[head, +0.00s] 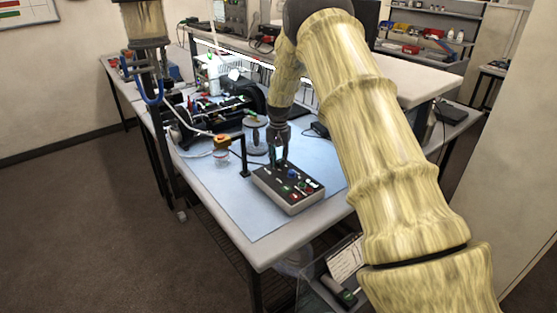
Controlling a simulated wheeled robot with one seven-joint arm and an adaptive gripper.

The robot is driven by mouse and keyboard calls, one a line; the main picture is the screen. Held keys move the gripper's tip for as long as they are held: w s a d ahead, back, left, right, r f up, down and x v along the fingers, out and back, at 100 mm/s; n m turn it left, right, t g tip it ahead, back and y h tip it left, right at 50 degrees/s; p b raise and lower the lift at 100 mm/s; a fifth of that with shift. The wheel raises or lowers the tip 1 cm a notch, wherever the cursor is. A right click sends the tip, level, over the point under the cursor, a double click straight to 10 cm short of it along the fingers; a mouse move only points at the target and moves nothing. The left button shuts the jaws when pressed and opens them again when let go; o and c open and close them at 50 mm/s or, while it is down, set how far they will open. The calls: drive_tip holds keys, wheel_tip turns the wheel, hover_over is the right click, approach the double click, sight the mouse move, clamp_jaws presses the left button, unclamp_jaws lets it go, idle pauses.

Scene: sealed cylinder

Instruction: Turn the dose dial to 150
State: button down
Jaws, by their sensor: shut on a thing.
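A dark control box (290,200) with a black top panel lies on the light blue mat. Its panel carries a blue knob (291,173), a green control (287,188) and several other small controls, too small to read. My gripper (280,160) points down at the back part of the panel, shut on a small control there that I take to be the dose dial. The fingers mostly hide that dial. Its scale and setting cannot be read from here.
A grey spool-like object (256,133) stands behind. Cluttered equipment fills the table's back left. The blue mat (248,212) is clear in front.

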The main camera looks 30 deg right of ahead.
sight(278, 161)
drive_tip(key=m, duration=0.5)
drive_tip(key=shift+m, duration=0.3)
drive_tip(key=m+p, duration=0.1)
drive_tip(key=m, duration=0.4)
drive_tip(key=shift+m, duration=0.4)
drive_tip(key=c, duration=1.2)
unclamp_jaws()
wheel_tip(278, 161, up, 12)
